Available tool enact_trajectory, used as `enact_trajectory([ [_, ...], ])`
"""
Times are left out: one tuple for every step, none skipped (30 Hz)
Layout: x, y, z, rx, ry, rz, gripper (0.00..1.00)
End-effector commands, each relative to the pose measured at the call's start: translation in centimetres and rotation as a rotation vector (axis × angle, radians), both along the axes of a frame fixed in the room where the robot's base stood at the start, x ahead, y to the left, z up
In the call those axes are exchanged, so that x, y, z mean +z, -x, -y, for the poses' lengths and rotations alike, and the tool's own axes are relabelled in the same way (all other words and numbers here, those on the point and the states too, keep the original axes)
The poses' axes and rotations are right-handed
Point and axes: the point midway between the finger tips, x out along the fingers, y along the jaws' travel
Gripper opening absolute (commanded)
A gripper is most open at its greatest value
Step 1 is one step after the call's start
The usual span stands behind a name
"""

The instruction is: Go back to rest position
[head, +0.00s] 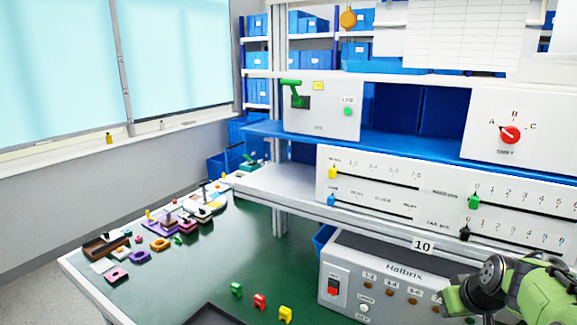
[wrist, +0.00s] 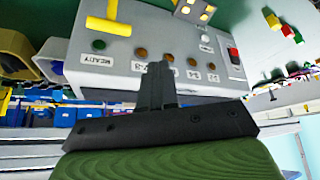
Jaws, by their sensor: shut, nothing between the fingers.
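The rotary switch is a red knob (head: 509,134) on a white panel at the upper right of the head view. It has marks A, B and C around it, and its pointer seems turned toward A. My green and black arm enters the head view at the lower right, in front of the grey Halbrix box (head: 345,249); its fingertips cannot be made out there. In the wrist view my gripper (wrist: 155,72) has its dark fingers together with nothing between them. Behind them the box (wrist: 150,22) appears upside down, with its round buttons and red switch (wrist: 233,55).
A white slider panel (head: 400,194) stands on the shelf above the box. A panel with a green lever (head: 292,87) is at its upper left. Small coloured blocks (head: 259,301) lie on the green table (head: 200,285), with several shaped parts at the left.

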Motion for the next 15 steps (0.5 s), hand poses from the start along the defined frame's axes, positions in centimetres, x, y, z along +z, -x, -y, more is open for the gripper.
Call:
enact_trajectory([
  [2.7,1.1,-4.2,0.032,0.024,-0.013,0.0],
  [3.7,2.2,-6.3,0.036,0.031,-0.025,0.0],
  [5.0,3.8,-9.0,0.04,0.039,-0.036,0.0],
  [5.8,5.1,-10.8,0.042,0.044,-0.043,0.0],
  [6.5,6.6,-12.5,0.042,0.047,-0.047,0.0],
  [7.2,8.7,-14.6,0.042,0.048,-0.05,0.0],
  [7.7,10.4,-15.9,0.042,0.047,-0.05,0.0],
  [8.0,12.1,-17.2,0.042,0.043,-0.05,0.0],
  [8.2,14.4,-18.5,0.04,0.035,-0.047,0.0],
  [8.2,16.0,-19.3,0.038,0.029,-0.045,0.0],
  [8.2,17.5,-19.9,0.038,0.019,-0.044,0.0],
  [7.9,19.2,-20.5,0.035,0.007,-0.043,0.0],
  [7.7,20.2,-20.9,0.036,-0.002,-0.042,0.0],
  [7.5,21.2,-21.1,0.036,-0.01,-0.042,0.0],
  [7.3,22.1,-21.3,0.033,-0.02,-0.041,0.0],
])
